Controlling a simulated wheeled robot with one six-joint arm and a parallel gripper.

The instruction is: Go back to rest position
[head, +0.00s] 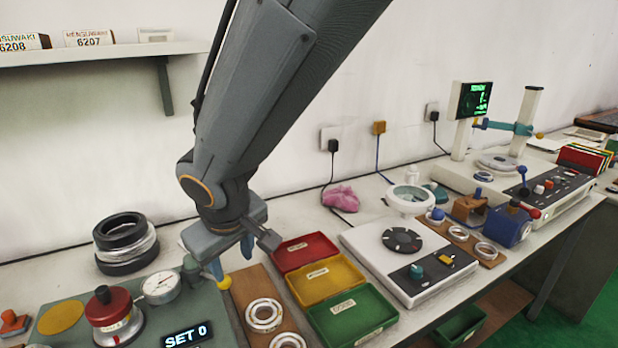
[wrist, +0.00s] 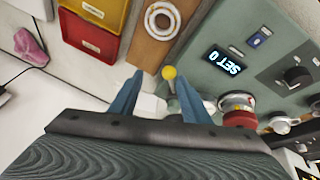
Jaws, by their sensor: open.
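My gripper (head: 232,262) hangs over the bench between the grey-green gauge station and the coloured bins. In the wrist view my gripper (wrist: 160,88) shows two blue fingers spread apart with nothing held between them. A yellow ball tip (wrist: 169,73) of the station shows between and beyond the fingertips; the contact, if any, cannot be told. Bearing rings (head: 264,315) lie on a brown wooden board beside the station. One ring also shows in the wrist view (wrist: 162,20).
The gauge station (head: 60,290) has a red knob (head: 103,295), a dial and a "SET 0" display. Red, yellow and green bins (head: 352,315) stand right of the board. A white turntable device (head: 385,240) stands farther right. Stacked black rings (head: 125,235) sit behind the station.

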